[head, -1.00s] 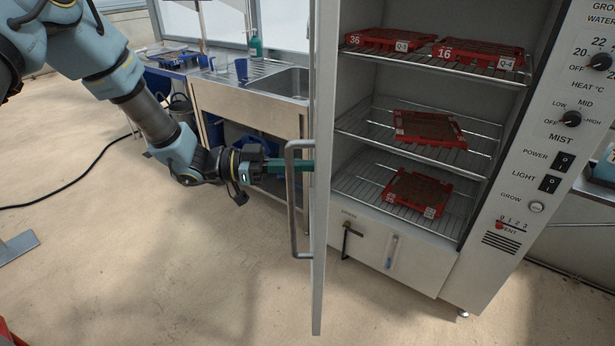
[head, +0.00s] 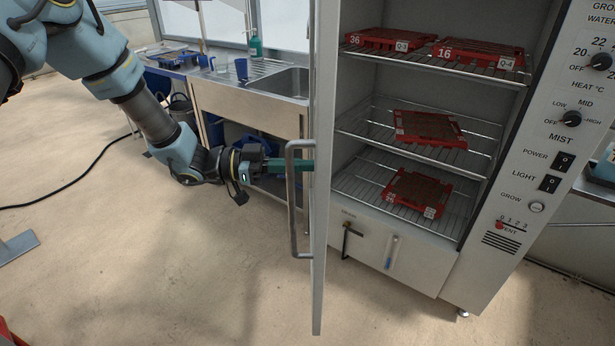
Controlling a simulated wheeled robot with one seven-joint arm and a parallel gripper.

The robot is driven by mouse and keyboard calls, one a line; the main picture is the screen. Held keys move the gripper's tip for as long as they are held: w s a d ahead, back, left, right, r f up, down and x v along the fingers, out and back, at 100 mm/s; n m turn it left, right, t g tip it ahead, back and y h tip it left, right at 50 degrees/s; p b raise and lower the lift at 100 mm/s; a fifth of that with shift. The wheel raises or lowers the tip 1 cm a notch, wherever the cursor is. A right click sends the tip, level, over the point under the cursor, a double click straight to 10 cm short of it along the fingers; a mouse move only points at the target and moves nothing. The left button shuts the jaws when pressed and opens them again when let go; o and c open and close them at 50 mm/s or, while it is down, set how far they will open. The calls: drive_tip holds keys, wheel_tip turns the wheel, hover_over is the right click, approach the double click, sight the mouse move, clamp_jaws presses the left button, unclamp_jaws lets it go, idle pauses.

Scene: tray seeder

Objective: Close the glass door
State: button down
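The glass door (head: 319,270) of the growth cabinet stands open and is seen nearly edge-on in the head view. Its grey bar handle (head: 292,205) sticks out on the left side of the door. My gripper (head: 300,165) reaches in from the left at the upper part of the handle, its green fingers behind or beside the bar and close to the door. The handle hides part of the fingers. I cannot tell whether they are open or shut, or whether they touch the door.
Inside the cabinet, red trays (head: 430,128) lie on wire shelves (head: 350,185). A control panel (head: 540,150) is on the right. A steel sink bench (head: 250,105) stands behind my gripper. The floor (head: 180,270) left of the door is clear.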

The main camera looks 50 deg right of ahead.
drive_tip(key=s+a+y, duration=0.1)
drive_tip(key=s+a+m+g+y, duration=0.1)
drive_tip(key=s, duration=0.1)
drive_tip(key=shift+s+a+m+g, duration=0.25)
drive_tip(key=shift+a+m+g, duration=0.05)
drive_tip(key=shift+a, duration=0.1)
drive_tip(key=c, duration=1.5)
unclamp_jaws()
drive_tip(key=shift+o, duration=0.9)
drive_tip(key=shift+w+d+r+n+t+h, duration=0.15)
drive_tip(key=shift+w+d+n+t+h, duration=0.25)
drive_tip(key=shift+w+d, duration=0.25)
drive_tip(key=shift+w+d+r+n+t+h, duration=0.1)
drive_tip(key=shift+w+d+n+t+h, duration=0.2)
drive_tip(key=shift+w+d+h, duration=0.25)
drive_tip(key=o, duration=0.4)
drive_tip(key=shift+w+a, duration=0.3)
drive_tip(key=shift+w, duration=0.4)
drive_tip(key=shift+o, duration=0.6)
drive_tip(key=shift+w+d+v, duration=0.1)
drive_tip(key=shift+d+v, duration=0.05)
drive_tip(key=shift+v, duration=0.95)
drive_tip(key=shift+w+d+v, duration=0.1)
drive_tip(key=shift+d+v, duration=0.05)
drive_tip(key=shift+v, duration=1)
drive_tip(key=d+v, duration=0.1)
drive_tip(key=v, duration=0.5)
drive_tip(key=shift+w+a+b, duration=0.25)
drive_tip(key=shift+w+b, duration=0.1)
drive_tip(key=shift+w, duration=0.3)
